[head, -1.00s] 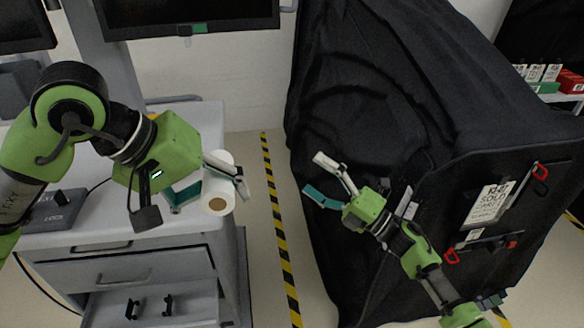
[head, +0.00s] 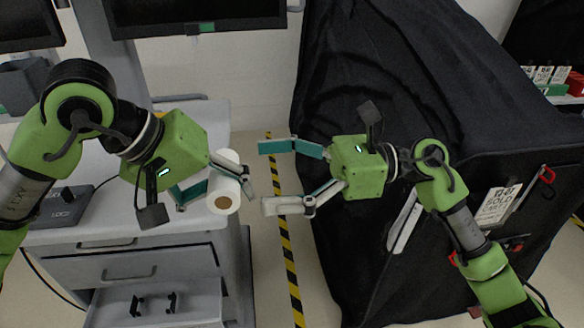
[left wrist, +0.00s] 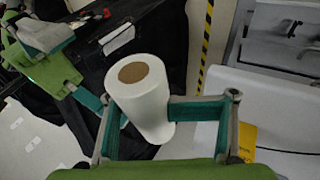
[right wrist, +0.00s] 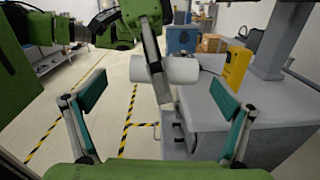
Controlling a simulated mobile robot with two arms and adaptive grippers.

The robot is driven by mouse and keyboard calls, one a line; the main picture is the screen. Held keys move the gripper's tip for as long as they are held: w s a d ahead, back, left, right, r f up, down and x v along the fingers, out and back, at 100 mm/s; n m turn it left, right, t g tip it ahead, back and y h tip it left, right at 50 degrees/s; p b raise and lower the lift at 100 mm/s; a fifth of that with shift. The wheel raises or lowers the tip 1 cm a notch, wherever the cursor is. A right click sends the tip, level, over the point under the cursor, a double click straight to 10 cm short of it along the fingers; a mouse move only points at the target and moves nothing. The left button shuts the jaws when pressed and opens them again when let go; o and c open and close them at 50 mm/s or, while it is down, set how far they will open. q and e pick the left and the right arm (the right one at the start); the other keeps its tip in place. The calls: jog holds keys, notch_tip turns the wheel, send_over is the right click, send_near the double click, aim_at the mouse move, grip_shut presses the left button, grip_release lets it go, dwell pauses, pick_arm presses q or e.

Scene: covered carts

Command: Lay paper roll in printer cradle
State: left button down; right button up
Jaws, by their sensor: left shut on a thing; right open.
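A white paper roll (head: 222,203) with a brown core end is held in my left gripper (head: 217,184), beside the right side of the grey cart. In the left wrist view the roll (left wrist: 146,105) sits between the two teal finger pads. My right gripper (head: 279,176) is open and empty, to the right of the roll and pointing left at it. In the right wrist view the roll (right wrist: 180,70) lies ahead between the open fingers, apart from them, with a finger of my left gripper crossing it. I cannot make out a printer cradle.
The grey cart (head: 150,247) has drawers, the lowest one open, and a dark box (head: 64,206) on its top. A black-draped cart (head: 350,270) stands close on the right. Striped floor tape (head: 285,235) runs through the gap between them. A monitor (head: 195,14) hangs above.

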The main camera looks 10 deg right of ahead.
aim_at(216, 172)
jog(key=a, duration=0.7)
jog(key=shift+w+a, duration=0.25)
jog(key=shift+w, duration=0.15)
jog(key=shift+c, duration=0.4)
jog(key=shift+s, duration=0.1)
jog(key=c, duration=1.2)
pick_arm(q)
jog(key=c, duration=1.1)
grip_release()
jog(key=o, duration=0.6)
